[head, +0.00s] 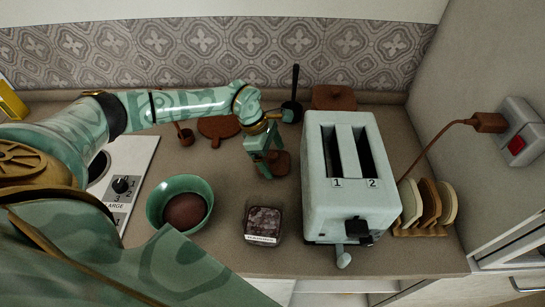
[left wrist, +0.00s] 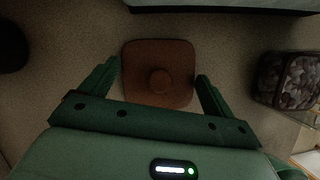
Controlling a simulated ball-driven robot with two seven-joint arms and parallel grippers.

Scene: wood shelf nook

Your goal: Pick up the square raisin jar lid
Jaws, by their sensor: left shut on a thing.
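In the left wrist view the lid (left wrist: 158,72) sits between the two green fingers. My left gripper (head: 268,170), also seen in the left wrist view (left wrist: 158,88), points down and is shut on the lid by its sides. The square raisin jar (head: 262,225) stands lidless and full of dark raisins in front, with a white label. My right gripper is not in view.
A pale toaster (head: 318,200) stands close on the right, with a toast rack (head: 430,230) beyond. A green bowl (head: 157,208) holding a brown round thing is at left. Behind are a round board (head: 219,127), a black ladle (head: 294,90) and a brown lidded container (head: 333,97).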

